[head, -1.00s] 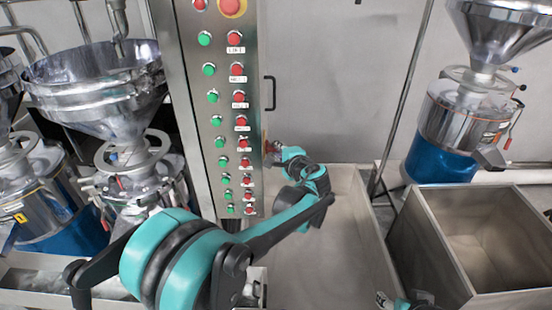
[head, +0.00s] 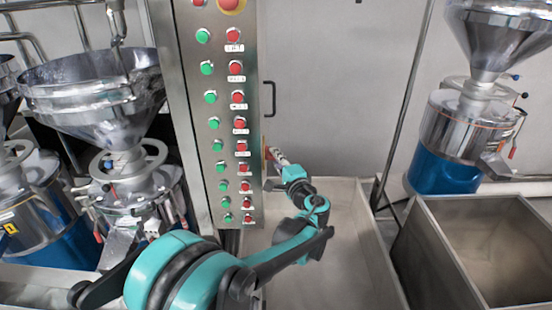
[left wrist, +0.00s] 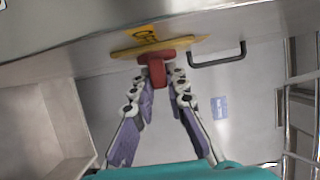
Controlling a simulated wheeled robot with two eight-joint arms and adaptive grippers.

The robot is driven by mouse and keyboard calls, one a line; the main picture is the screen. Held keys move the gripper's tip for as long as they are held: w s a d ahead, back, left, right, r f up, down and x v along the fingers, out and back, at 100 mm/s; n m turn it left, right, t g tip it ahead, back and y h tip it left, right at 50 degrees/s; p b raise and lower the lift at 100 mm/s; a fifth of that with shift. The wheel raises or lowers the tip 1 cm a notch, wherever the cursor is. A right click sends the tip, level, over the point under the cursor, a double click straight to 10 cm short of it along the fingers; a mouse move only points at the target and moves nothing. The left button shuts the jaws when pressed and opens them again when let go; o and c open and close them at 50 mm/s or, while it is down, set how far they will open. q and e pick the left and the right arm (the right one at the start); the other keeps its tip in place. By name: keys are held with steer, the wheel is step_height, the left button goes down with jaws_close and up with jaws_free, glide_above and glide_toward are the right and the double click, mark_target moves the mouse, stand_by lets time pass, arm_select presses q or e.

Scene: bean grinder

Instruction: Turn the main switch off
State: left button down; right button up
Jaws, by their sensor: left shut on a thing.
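The main switch, a red handle (left wrist: 156,66) on a yellow plate (left wrist: 130,50), is on the side face of the control cabinet in the left wrist view. In the head view only a small reddish-yellow part of it (head: 267,153) shows at the cabinet's right edge. My left gripper (left wrist: 158,82) has its fingertips on both sides of the red handle and is shut on it. In the head view the left gripper (head: 274,156) reaches the cabinet's side from the right, partly small and hard to make out. My right gripper is out of view.
The steel cabinet front (head: 221,130) carries green and red buttons and a red emergency button (head: 231,3). A black door handle (head: 270,98) is close to the switch. Steel bins (head: 405,262) stand at the right. Grinders (head: 450,140) stand on both sides.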

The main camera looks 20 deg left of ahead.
arm_select(q)
steer(key=shift+f, duration=0.1)
steer(key=c, duration=1.5)
jaws_free()
steer(key=shift+s, duration=0.1)
steer(key=shift+c, duration=0.2)
steer(key=v, duration=1.2)
